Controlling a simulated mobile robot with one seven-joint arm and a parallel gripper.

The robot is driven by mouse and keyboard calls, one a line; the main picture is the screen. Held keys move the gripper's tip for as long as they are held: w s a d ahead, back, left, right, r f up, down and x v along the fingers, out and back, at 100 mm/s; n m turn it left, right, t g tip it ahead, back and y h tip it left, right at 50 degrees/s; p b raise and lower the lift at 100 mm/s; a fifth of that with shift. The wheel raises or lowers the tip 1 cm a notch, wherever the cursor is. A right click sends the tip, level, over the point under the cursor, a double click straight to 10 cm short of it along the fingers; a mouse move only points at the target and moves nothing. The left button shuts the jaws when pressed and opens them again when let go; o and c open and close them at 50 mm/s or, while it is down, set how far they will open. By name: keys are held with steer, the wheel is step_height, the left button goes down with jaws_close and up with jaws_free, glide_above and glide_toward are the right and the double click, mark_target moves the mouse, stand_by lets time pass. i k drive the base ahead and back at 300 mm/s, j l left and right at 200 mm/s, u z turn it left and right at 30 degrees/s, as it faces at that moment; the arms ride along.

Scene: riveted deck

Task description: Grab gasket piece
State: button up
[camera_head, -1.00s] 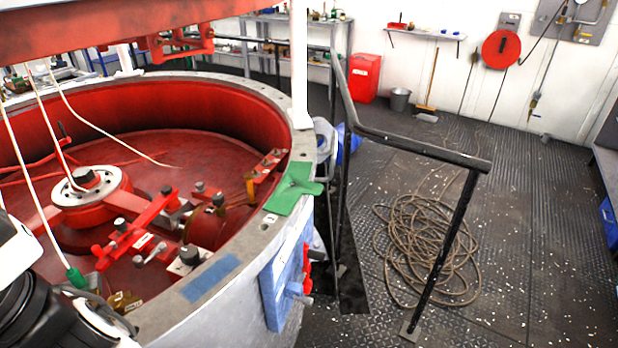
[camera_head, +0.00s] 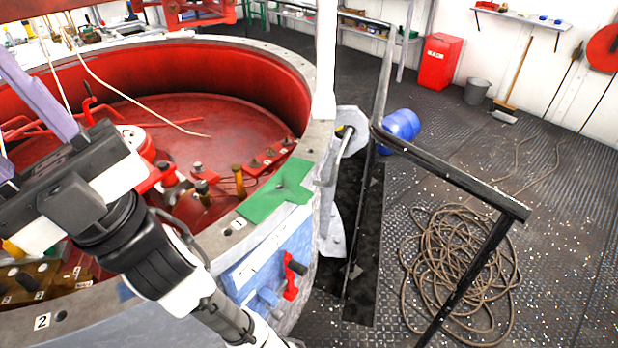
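A flat green piece (camera_head: 277,190), which looks like the gasket piece, lies on the grey rim of the large round red-lined housing (camera_head: 318,120). It has a small dark spot near its middle, and one end reaches the rim's outer edge. My arm rises from the bottom, and its black and white end with my gripper (camera_head: 40,105) is over the housing at the left. A pale purple bar there looks like a finger. The gripper is well to the left of the green piece and apart from it. Its fingertips are not clear, so its opening cannot be told.
A blue panel (camera_head: 265,262) with a red-handled clamp (camera_head: 291,278) is on the housing's outer side. A black handrail (camera_head: 455,175) stands to the right. Coiled rope (camera_head: 460,262) lies on the deck. Thin pale cords hang over the housing at upper left.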

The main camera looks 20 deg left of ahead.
mark_target(256, 209)
steer(key=i+l, duration=0.3)
steer(key=l, duration=0.15)
steer(key=i+l, duration=0.3)
steer(key=l, duration=0.2)
steer(key=l+u, duration=0.1)
steer(key=u, duration=0.25)
steer(key=i+l+u, duration=0.1)
steer(key=u, duration=0.25)
steer(key=l+u, duration=0.1)
steer(key=u, duration=1.15)
steer(key=i+l, duration=0.05)
